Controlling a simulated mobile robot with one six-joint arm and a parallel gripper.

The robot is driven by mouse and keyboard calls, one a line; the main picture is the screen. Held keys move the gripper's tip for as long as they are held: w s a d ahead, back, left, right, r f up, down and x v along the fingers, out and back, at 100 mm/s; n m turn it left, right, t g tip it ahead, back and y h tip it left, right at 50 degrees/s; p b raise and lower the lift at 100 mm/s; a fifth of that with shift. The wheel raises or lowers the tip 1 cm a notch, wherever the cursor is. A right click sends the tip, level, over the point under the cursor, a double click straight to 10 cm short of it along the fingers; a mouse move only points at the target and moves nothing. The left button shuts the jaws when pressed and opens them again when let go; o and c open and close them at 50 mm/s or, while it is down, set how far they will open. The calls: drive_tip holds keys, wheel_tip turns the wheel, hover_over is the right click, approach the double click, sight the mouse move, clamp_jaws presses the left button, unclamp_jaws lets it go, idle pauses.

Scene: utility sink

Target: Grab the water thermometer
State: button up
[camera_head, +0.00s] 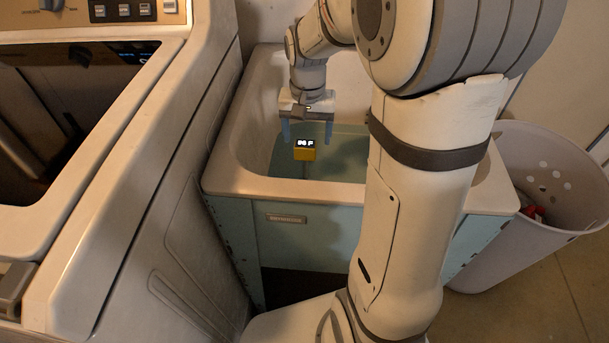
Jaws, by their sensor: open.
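The water thermometer (304,153) is a small yellow block with a dark lit display on top that seems to end in "F". It is in the utility sink (225,176), near the front wall, and a thin stem seems to go down below it. My gripper (306,137) points down over the sink, just above and behind the thermometer as seen here. Its two blue-grey fingers are spread apart with nothing between them. I cannot tell how far the fingertips are from the thermometer.
A washing machine (150,130) with an open top stands left, close against the sink. A pale laundry basket (525,215) with something red inside stands right. My own arm hides the sink's right part. The sink's front rim rises before the thermometer.

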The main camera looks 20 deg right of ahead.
sight(305, 154)
drive_tip(key=f+b, duration=0.2)
drive_tip(key=f, duration=0.5)
drive_tip(key=shift+a+f+b, duration=0.1)
drive_tip(key=shift+a+b, duration=0.1)
drive_tip(key=shift+b, duration=0.1)
drive_tip(key=shift+c, duration=0.2)
clamp_jaws()
idle(0.3)
